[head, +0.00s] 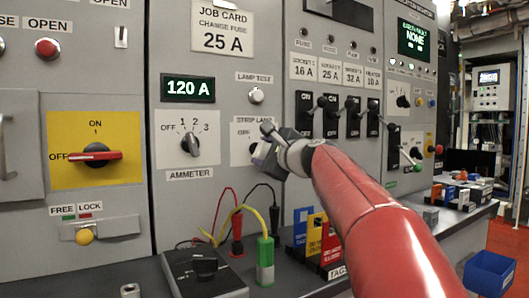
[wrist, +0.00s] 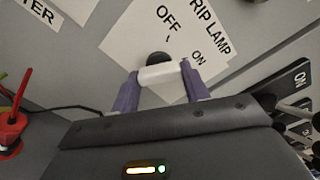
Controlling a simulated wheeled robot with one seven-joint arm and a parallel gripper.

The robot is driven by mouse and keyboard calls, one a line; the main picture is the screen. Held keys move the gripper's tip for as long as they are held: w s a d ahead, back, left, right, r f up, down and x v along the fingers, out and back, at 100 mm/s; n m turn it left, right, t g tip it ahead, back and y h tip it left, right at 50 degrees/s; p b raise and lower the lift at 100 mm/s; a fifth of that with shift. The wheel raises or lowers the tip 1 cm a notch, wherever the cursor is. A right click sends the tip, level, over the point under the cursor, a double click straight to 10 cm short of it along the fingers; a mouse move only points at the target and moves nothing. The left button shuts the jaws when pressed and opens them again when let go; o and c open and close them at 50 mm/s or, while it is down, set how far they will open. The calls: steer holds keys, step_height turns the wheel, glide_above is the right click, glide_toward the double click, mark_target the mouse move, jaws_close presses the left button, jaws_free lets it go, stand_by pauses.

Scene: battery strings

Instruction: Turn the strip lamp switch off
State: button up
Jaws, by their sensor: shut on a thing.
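The strip lamp switch is a small knob with a pale bar handle (wrist: 160,75) on a white plate (wrist: 125,32) marked OFF and ON. In the wrist view my gripper (wrist: 160,78) has one purple finger at each end of the handle, shut on it. The dark round base of the knob shows just behind the handle. In the head view my gripper (head: 266,148) is at the strip lamp plate (head: 240,131) and hides most of the knob. I cannot tell exactly which mark the handle points to.
The ammeter knob (head: 191,144) is to the left and the lamp test button (head: 256,95) above. A row of black socket switches (head: 330,117) is close on the right. Below, a meter box (head: 204,272), test leads and coloured tags (head: 318,235) stand on the bench.

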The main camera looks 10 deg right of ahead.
steer(key=shift+f+n+b, duration=0.1)
steer(key=shift+n+b, duration=0.25)
steer(key=shift+n, duration=0.05)
steer(key=shift+c, duration=0.3)
steer(key=shift+n+b, duration=0.45)
steer(key=shift+n, duration=0.25)
steer(key=n+b, duration=0.2)
steer(key=n, duration=0.1)
steer(key=n+b, duration=0.2)
steer(key=n, duration=0.4)
steer(key=shift+b, duration=0.3)
steer(key=shift+n, duration=0.5)
steer(key=o, duration=1)
steer(key=shift+r, duration=0.2)
